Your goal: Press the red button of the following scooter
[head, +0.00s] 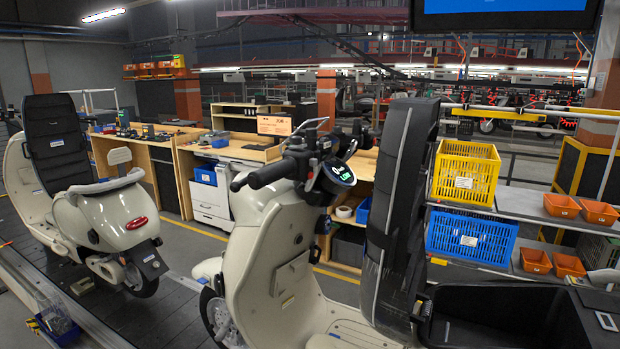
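A cream scooter (270,255) stands close in the middle of the head view, on the dark slat conveyor (170,315). Its handlebar has black grips (268,174) and a round display (340,173) lit green. A tall black padded panel (395,200) rises at its right and hides part of it. I cannot make out a red button on the handlebar. A second cream scooter (115,215) stands further left, with its red tail light (136,222) towards me and a similar black panel (55,140). My gripper is not in view.
A shelf at the right holds a yellow crate (465,172), a blue crate (470,239) and several orange bins (562,206). Wooden workbenches (185,165) stand behind the conveyor. A dark open box (500,315) fills the lower right. Bare slats show between the scooters.

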